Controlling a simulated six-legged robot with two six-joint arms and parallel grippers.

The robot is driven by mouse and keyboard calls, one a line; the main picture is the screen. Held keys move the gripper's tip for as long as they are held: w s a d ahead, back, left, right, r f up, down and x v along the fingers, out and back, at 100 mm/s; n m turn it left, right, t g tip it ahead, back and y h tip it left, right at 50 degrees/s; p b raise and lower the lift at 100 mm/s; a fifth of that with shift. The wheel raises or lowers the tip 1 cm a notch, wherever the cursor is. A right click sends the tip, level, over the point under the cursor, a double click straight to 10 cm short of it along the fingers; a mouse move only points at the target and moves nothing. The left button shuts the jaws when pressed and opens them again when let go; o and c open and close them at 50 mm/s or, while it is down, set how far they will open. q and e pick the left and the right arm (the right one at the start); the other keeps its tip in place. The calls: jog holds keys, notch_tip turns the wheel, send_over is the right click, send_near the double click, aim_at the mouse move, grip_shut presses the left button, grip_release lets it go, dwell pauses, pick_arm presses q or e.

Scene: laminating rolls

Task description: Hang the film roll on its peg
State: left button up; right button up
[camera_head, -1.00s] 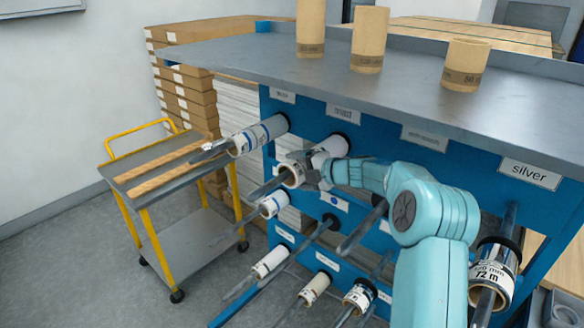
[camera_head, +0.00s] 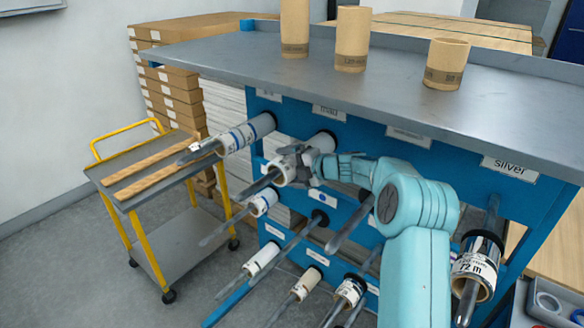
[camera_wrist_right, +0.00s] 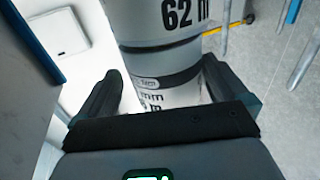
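The film roll (camera_head: 283,173) is a white tube with dark print. It is around an upper peg (camera_head: 262,186), whose tip sticks out of its near end toward the lower left. Its far end reaches the peg's dark collar at the rack. My right gripper (camera_head: 297,163) is across the roll's middle. My left gripper is not in view.
A neighbouring roll (camera_head: 240,137) hangs close on the left. Several pegs with rolls project below, and a silver-labelled roll (camera_head: 475,265) hangs at right. The grey rack top (camera_head: 390,95) overhangs, carrying cardboard tubes. A yellow-framed cart (camera_head: 150,165) stands at left.

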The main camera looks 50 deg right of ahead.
jog(key=b+v, duration=0.3)
jog(key=v, duration=1.3)
jog(key=shift+s, duration=0.15)
jog(key=shift+a, duration=0.1)
